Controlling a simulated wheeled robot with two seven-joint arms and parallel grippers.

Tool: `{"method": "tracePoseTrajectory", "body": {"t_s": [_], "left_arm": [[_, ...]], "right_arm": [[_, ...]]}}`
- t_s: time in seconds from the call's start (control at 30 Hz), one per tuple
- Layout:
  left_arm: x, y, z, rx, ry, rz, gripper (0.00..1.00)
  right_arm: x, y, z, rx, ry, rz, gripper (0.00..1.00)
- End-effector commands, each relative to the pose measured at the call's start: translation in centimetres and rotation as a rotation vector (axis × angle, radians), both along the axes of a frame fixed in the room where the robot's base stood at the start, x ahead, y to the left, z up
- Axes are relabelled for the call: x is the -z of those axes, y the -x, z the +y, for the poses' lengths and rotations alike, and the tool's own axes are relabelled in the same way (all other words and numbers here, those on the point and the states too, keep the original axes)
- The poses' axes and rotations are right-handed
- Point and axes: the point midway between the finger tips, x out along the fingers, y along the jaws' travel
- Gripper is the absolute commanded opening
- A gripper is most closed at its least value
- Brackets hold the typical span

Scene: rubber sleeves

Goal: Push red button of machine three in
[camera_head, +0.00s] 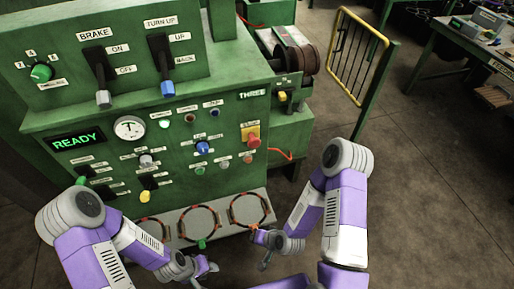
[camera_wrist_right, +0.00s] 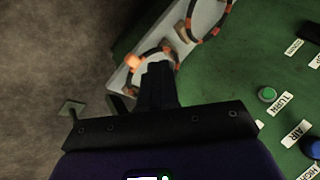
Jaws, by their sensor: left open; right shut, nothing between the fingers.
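The green machine labelled THREE (camera_head: 252,93) fills the left and middle of the head view. Its large red button (camera_head: 254,141) sticks out from a yellow plate (camera_head: 250,130) on the right side of the panel. My right gripper (camera_head: 257,237) is below the red button, near the right ring on the lower ledge. In the right wrist view its fingers (camera_wrist_right: 157,70) are together and empty, and the red button is not seen there. My left gripper (camera_head: 210,268) is open, low in front of the machine, apart from the panel.
A pale ledge with black-and-orange rings (camera_head: 198,222) juts out below the panel. A yellow railing (camera_head: 358,55) and a table (camera_head: 462,45) stand at right. The floor (camera_head: 425,180) on the right is clear.

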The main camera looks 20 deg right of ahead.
Motion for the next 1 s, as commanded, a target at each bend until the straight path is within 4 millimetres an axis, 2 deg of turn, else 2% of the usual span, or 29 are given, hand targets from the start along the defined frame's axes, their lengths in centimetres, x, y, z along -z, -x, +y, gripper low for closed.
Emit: {"method": "tracePoseTrajectory", "body": {"t_s": [0.03,0.23,0.4,0.5,0.6,0.7,1.0], "left_arm": [[-1.4,0.0,0.0,0.0,0.0,0.0,0.43],[-4.1,0.0,0.0,0.001,0.0,0.0,0.43],[-5.8,0.0,0.0,0.001,0.0,0.0,0.43],[-6.3,0.0,0.0,0.001,0.0,0.0,0.43],[-6.6,0.0,0.0,0.0,0.0,0.0,0.43],[-6.7,0.0,0.0,0.0,0.0,0.0,0.43],[-6.6,0.0,0.0,0.0,0.0,0.0,0.43]], "right_arm": [[-2.1,-1.3,0.0,0.075,-0.047,-0.072,0.0],[-10.3,-6.1,-1.3,0.396,-0.297,-0.394,0.0],[-16.8,-7.7,-3.7,0.629,-0.521,-0.611,0.0],[-19.4,-7.9,-5.1,0.72,-0.618,-0.697,0.0],[-20.9,-7.8,-6.0,0.776,-0.679,-0.749,0.0],[-21.4,-7.8,-6.4,0.798,-0.704,-0.772,0.0],[-21.4,-7.8,-6.5,0.799,-0.705,-0.776,0.0]]}}
